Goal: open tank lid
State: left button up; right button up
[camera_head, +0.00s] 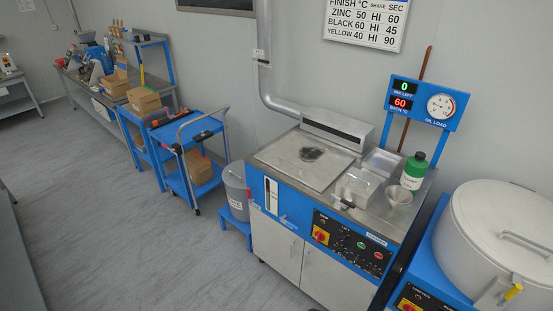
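The blue-and-white tank unit (275,205) stands right of centre against the wall. A flat grey metal lid or cover plate (285,157) lies level on its top left, with a dark patch (310,154) near its middle; I cannot tell whether this patch is a handle, a stain or an opening. At the right edge is a large round white vessel (470,255) with a pale round lid (490,212) on it. That lid has a bar handle (526,246) and a yellow-tipped lever (511,292) at its front. Neither of my grippers shows.
A clear box (358,186), a funnel-like cup (398,197) and a green bottle (413,172) stand on the unit's right top. A grey bin (236,190) and blue carts (193,172) stand left. The grey floor (130,235) in front is clear.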

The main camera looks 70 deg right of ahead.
aim_at(315, 164)
jog(key=z, duration=0.45)
jog(key=i, duration=0.85)
jog(key=z, duration=0.8)
